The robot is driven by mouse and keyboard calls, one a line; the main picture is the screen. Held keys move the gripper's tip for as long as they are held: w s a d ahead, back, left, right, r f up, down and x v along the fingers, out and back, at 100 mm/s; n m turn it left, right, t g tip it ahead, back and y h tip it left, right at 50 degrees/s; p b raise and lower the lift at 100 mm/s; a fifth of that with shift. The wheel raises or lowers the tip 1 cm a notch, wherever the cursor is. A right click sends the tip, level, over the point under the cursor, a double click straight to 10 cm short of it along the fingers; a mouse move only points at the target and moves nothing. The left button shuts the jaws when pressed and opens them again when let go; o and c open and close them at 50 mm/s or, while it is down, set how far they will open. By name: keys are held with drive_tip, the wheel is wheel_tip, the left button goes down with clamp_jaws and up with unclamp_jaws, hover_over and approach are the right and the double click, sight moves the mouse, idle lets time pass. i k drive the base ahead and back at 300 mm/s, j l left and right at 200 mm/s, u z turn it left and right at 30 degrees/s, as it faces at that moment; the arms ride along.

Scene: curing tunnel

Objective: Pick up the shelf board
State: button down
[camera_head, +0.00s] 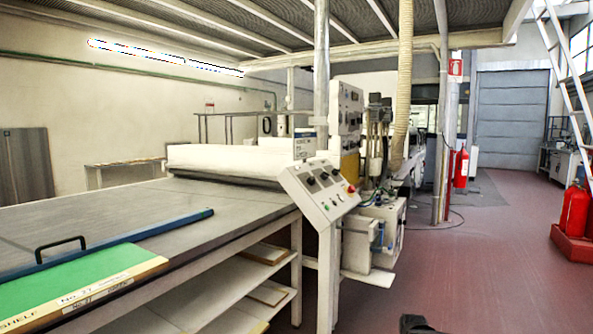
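The shelf board (85,280) is a flat green panel with a yellow front edge marked "SHELF" and "No. 27". It lies at the near left corner of the long grey table (170,210), and the left frame edge cuts it off. A black bow handle (60,248) stands at its far side; I cannot tell whether it is fixed to the board or to the blue bar behind. My gripper's fingers do not show. A small dark piece at the bottom edge, right of centre, may be part of my arm.
A blue bar (150,233) lies across the table behind the board. Open shelves (215,297) sit under the tabletop. A control panel (320,190) stands at the table's right end. Red extinguishers (575,212) stand far right. The red floor (480,265) between is clear.

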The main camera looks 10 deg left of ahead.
sight(28, 301)
drive_tip(key=i+j+u, duration=0.4)
drive_tip(key=i, duration=0.2)
drive_tip(key=i+u, duration=0.45)
drive_tip(key=k+u, duration=0.15)
drive_tip(key=u, duration=0.2)
drive_tip(key=k+j+u, duration=0.1)
drive_tip(key=u, duration=1.55)
drive_tip(key=k+j, duration=0.05)
